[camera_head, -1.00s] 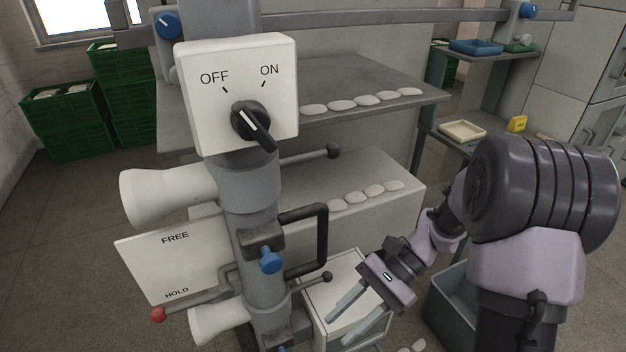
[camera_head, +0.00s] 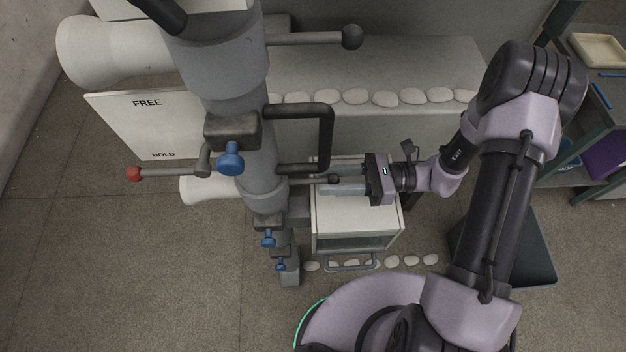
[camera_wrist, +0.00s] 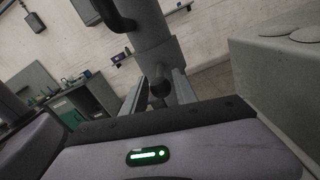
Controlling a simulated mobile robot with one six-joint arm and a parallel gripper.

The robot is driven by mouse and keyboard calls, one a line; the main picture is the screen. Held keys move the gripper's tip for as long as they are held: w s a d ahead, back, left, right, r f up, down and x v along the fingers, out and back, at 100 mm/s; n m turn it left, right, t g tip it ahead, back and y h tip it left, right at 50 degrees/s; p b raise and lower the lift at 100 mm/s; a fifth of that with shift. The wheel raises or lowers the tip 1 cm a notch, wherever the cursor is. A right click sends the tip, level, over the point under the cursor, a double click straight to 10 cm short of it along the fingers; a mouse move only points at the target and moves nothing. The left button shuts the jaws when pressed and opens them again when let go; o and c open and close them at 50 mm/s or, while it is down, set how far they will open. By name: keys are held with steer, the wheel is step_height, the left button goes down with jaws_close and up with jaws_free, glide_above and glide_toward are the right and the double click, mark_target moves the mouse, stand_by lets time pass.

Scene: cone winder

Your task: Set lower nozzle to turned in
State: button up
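The lower nozzle (camera_head: 205,190) is a pale flared cone on the left of the grey column (camera_head: 258,185), partly hidden behind the FREE/HOLD plate. Its lever runs out to the right and ends in a dark ball knob (camera_head: 334,179). My gripper (camera_head: 328,184) points left at this lever, with its fingers at the knob. In the wrist view, the dark ball knob (camera_wrist: 158,88) sits between the two fingers of my gripper (camera_wrist: 158,80). The fingers are apart, with gaps beside the knob. Contact cannot be told.
A black loop handle (camera_head: 325,135) stands just above the gripper. The upper nozzle (camera_head: 95,50) has its own ball lever (camera_head: 351,37) higher up. A white cart (camera_head: 357,222) is below the gripper. A red-tipped lever (camera_head: 135,173) is left of the column.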

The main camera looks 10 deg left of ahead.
steer(key=shift+b+x, duration=0.35)
steer(key=shift+x, duration=1.65)
jaws_close()
